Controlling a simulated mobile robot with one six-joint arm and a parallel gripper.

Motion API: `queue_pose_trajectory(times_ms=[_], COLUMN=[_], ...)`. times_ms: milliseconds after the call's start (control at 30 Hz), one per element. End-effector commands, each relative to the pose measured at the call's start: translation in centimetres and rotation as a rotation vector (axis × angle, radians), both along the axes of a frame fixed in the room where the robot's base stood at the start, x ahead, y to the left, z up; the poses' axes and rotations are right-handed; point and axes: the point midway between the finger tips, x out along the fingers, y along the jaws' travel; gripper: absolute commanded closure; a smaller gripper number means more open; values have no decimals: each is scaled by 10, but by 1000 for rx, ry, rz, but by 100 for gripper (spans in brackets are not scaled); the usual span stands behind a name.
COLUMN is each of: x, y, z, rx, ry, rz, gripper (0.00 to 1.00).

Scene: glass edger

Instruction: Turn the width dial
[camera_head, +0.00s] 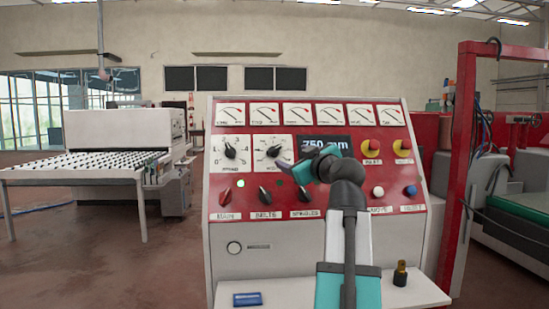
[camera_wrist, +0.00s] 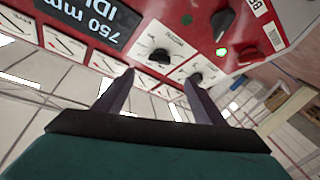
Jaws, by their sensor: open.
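The width dial (camera_head: 273,152) is a black pointer knob on a white scale plate in the red control panel, just left of the display (camera_head: 325,143), which reads 750 mm. In the wrist view, the width dial (camera_wrist: 160,57) lies just beyond and between my fingertips. My gripper (camera_head: 283,164) is in front of the panel, by the dial's lower right. In the wrist view my gripper (camera_wrist: 158,77) is open, with two dark fingers apart and nothing between them. I cannot tell the exact gap to the dial, but the fingers appear not to grip it.
The speed dial (camera_head: 230,152) sits close on the left. Below are the red main switch (camera_head: 225,195), a green lamp (camera_head: 240,183) and black switches. Coloured buttons are on the right. A blue box (camera_head: 247,299) and dark bottle (camera_head: 401,274) stand on the ledge. A red post (camera_head: 465,150) rises right.

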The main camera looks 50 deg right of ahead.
Motion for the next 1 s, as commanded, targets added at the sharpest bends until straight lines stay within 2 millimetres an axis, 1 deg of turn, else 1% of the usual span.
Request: queue_pose_trajectory(times_ms=[333, 533, 767, 1000], x=[0, 8, 31, 63], y=[-1, -5, -16, -30], z=[1, 2, 2, 3], rx=[0, 0, 2, 1], ry=[0, 1, 1, 0], rz=[-1, 0, -1, 0], gripper=[36, 36, 36, 36])
